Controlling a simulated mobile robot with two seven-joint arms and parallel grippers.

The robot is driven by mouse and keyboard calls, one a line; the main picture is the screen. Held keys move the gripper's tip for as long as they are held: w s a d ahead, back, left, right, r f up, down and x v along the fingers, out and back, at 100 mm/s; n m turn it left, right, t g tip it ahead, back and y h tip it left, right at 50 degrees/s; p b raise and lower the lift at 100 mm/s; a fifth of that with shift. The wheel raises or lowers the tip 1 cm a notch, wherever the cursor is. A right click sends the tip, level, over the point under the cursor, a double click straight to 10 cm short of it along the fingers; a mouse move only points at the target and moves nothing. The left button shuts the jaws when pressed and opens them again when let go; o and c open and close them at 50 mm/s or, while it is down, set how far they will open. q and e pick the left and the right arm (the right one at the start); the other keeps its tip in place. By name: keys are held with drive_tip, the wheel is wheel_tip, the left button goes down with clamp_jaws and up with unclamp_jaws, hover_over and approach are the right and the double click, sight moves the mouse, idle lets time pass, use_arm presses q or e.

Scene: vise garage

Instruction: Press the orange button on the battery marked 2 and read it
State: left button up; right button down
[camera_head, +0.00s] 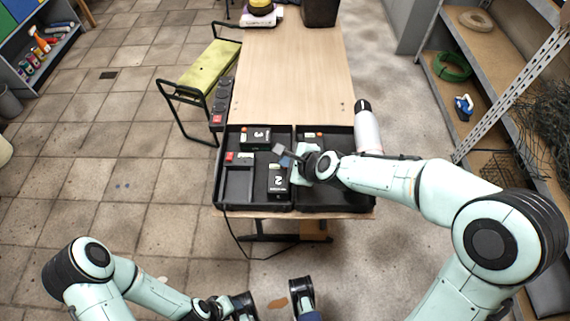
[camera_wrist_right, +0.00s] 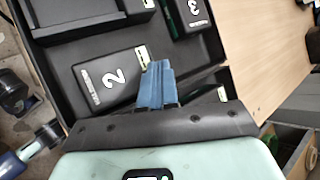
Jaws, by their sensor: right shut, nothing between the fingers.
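The battery marked 2 (camera_head: 277,184) is black with a white numeral and lies in the left part of the black tray (camera_head: 218,195). It also shows in the right wrist view (camera_wrist_right: 100,85), with a small pale panel at its end. I cannot make out its orange button or a reading. My right gripper (camera_head: 284,157) is shut and empty over that end of the battery. Its blue fingertips (camera_wrist_right: 157,68) appear beside the panel in the wrist view; I cannot tell whether they touch. My left gripper (camera_head: 243,304) is low at the bottom edge, partly cut off, its opening unclear.
The battery marked 3 (camera_head: 255,138) lies behind battery 2, also seen in the wrist view (camera_wrist_right: 190,14). A white bottle-like cylinder (camera_head: 368,130) stands right of the tray. Shelves (camera_head: 480,75) stand at right, a yellow-green bench (camera_head: 210,72) at left.

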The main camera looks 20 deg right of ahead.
use_arm(q)
drive_tip(key=shift+a+f+b, duration=0.15)
drive_tip(key=shift+f+b, duration=0.2)
drive_tip(key=shift+f, duration=0.3)
use_arm(e)
drive_tip(key=shift+f, duration=0.5)
drive_tip(key=shift+r+p, duration=0.85)
drive_tip(key=shift+r, duration=0.05)
use_arm(q)
drive_tip(key=shift+r, duration=0.85)
drive_tip(key=shift+r, duration=0.2)
use_arm(e)
drive_tip(key=shift+r, duration=0.2)
wheel_tip(320, 180, up, 5)
drive_tip(key=p, duration=0.5)
use_arm(q)
drive_tip(key=r, duration=0.5)
drive_tip(key=shift+w, duration=0.3)
use_arm(e)
drive_tip(key=shift+f, duration=0.1)
